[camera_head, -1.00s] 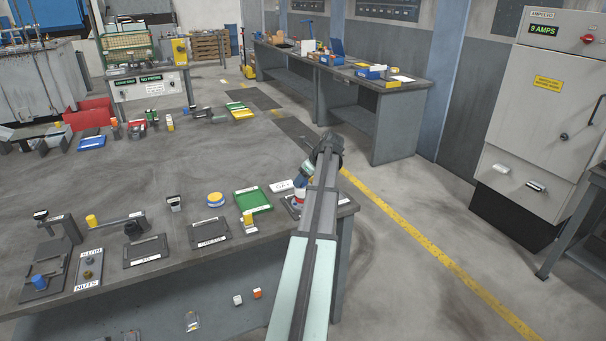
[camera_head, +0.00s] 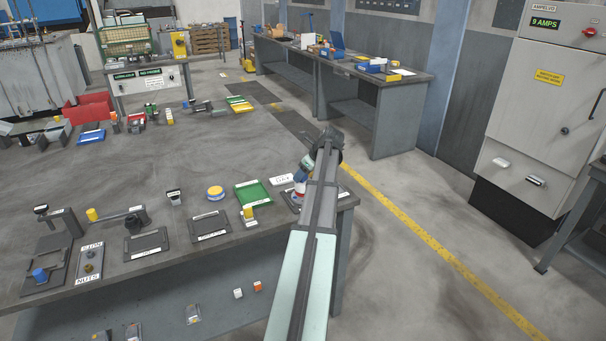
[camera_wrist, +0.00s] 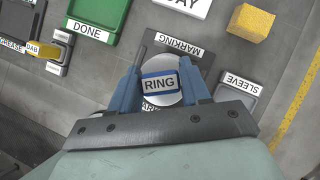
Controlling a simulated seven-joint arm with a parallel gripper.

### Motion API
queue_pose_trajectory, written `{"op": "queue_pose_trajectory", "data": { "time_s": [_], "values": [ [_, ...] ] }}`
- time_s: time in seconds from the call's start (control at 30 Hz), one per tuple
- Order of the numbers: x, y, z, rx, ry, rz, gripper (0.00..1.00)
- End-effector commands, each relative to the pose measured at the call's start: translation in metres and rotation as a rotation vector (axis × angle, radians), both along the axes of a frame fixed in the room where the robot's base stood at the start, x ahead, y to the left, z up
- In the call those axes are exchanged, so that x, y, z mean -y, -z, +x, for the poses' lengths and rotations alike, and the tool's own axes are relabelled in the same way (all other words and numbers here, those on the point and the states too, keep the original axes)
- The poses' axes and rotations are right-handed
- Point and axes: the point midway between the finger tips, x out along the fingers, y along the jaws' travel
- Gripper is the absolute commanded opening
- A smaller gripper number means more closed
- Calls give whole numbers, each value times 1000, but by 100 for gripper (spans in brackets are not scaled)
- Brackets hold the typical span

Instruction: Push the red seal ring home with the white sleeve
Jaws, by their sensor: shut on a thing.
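My gripper (camera_head: 303,176) points down at the right end of the near bench. It is shut on the white sleeve (camera_head: 299,187), a short pale cylinder. In the wrist view my gripper (camera_wrist: 162,72) has a blue finger on each side of the round white sleeve (camera_wrist: 166,99). The sleeve stands over the dark plate marked MARKING (camera_wrist: 190,47). A little red shows low by the sleeve in the head view, too small to read clearly. The seal ring's seating is hidden under the sleeve and fingers.
The SLEEVE tray (camera_wrist: 236,93) at right looks empty. A yellow block (camera_wrist: 250,22) lies beyond it. The green DONE tray (camera_head: 254,193) is to the left, with a yellow-topped dab (camera_head: 249,214) before it. The bench's right edge is close.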

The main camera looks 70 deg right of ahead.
Motion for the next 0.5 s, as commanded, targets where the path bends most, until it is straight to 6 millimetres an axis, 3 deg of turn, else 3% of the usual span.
{"op": "queue_pose_trajectory", "data": {
  "time_s": [0.17, 0.5],
  "values": [
    [0, 0, 0, 0, 0, 0, 4],
    [0, 1, 0, 0, 0, 0, 4]
  ]
}}
